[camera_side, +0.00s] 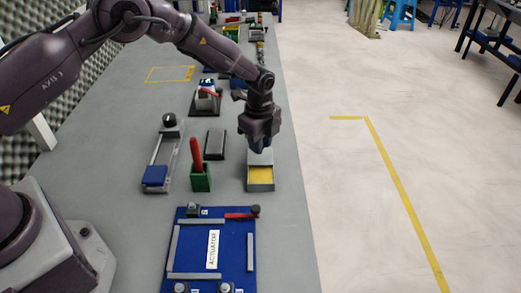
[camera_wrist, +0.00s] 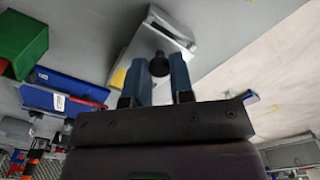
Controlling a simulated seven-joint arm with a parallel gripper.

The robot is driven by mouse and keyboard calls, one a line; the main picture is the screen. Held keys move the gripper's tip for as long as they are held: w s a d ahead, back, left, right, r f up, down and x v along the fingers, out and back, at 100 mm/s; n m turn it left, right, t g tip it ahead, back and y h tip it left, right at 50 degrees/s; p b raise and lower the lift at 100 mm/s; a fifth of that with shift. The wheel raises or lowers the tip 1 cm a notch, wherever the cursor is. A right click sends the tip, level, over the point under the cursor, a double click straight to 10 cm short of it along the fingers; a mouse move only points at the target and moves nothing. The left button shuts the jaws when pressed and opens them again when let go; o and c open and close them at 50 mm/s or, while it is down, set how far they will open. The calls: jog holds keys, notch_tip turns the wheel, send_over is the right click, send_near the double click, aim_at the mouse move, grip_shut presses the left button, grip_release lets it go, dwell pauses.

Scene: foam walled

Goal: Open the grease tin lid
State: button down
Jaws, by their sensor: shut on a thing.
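The grease tin (camera_side: 260,188) is a small grey box near the bench's right edge. Its near part is uncovered and shows yellow grease (camera_side: 260,175). The pale lid (camera_side: 260,157) covers the far part, below my gripper (camera_side: 262,148). In the wrist view the blue fingers of my gripper (camera_wrist: 160,72) are shut on the lid's black knob (camera_wrist: 159,65), with the pale lid (camera_wrist: 150,38) behind it. A bit of yellow shows left of the fingers there. The far end of the tin is hidden by my gripper in the side view.
A green holder (camera_side: 201,181) with a red-handled tool stands left of the tin. A blue actuator board (camera_side: 209,250) lies in front. Floor is beyond the right edge.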

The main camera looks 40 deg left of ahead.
aim_at(249, 159)
jog(key=c, duration=1)
grip_release()
notch_tip(249, 159, up, 13)
jog(key=s+a+r+n+t, duration=0.2)
jog(key=s+r+n, duration=0.3)
jog(key=s, duration=0.5)
jog(key=s+a+r+n+t, duration=0.1)
jog(key=s+a+r+n, duration=0.1)
jog(key=s+r+n, duration=0.4)
jog(key=s+a+r+n+t, duration=0.1)
jog(key=s+r+n, duration=0.5)
jog(key=s, duration=1)
jog(key=shift+a+r+n+t, duration=0.25)
jog(key=shift+a+n+t, duration=0.2)
jog(key=shift+t, duration=0.35)
